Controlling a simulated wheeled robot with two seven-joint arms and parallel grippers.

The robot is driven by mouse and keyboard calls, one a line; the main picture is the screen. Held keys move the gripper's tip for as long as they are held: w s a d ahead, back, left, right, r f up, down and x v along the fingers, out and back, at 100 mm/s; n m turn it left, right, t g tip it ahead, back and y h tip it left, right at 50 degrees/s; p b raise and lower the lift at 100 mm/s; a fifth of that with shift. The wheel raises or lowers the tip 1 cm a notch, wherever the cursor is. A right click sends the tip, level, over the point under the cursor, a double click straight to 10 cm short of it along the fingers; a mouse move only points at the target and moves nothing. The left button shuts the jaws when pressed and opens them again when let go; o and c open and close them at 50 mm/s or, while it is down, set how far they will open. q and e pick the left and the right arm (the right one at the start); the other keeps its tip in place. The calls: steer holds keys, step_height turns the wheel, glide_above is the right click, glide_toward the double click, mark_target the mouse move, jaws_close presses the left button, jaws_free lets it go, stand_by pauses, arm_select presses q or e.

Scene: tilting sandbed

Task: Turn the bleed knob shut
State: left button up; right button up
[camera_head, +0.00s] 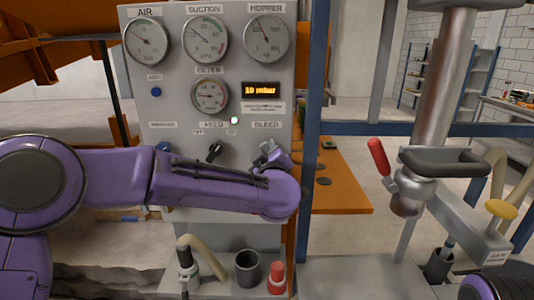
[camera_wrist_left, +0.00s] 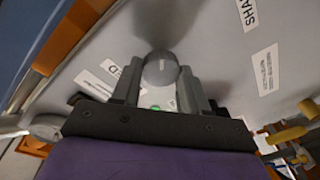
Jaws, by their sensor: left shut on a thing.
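The bleed knob (camera_wrist_left: 160,70) is a round grey knob on the panel, seen in the left wrist view between the two grey fingers of my left gripper (camera_wrist_left: 160,88). The fingers are shut on its sides. In the head view my left gripper (camera_head: 268,152) is at the panel just below the BLEED label (camera_head: 267,125), and it hides most of the knob there. How far the knob is turned cannot be told. My right gripper is not in view.
The grey panel (camera_head: 170,75) carries several gauges, an amber display (camera_head: 261,89) reading about 10 mbar, and a black lever knob (camera_head: 215,151) left of my gripper. A steel column (camera_head: 445,90) stands right.

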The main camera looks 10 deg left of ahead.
arm_select(q)
steer(key=n+h+b, duration=0.1)
steer(key=n+b, duration=0.6)
steer(key=n+h+b, duration=0.1)
steer(key=n+b, duration=0.6)
steer(key=n, duration=0.1)
steer(key=n+h+b, duration=0.1)
steer(key=n+b, duration=0.6)
steer(key=n, duration=0.1)
steer(key=shift+a+f+h, duration=0.15)
steer(key=shift+f+h, duration=0.15)
stand_by(0.3)
steer(key=shift+n, duration=0.3)
steer(key=o, duration=1.1)
steer(key=shift+s+r, duration=0.1)
steer(key=shift+r, duration=0.05)
steer(key=shift+c, duration=0.2)
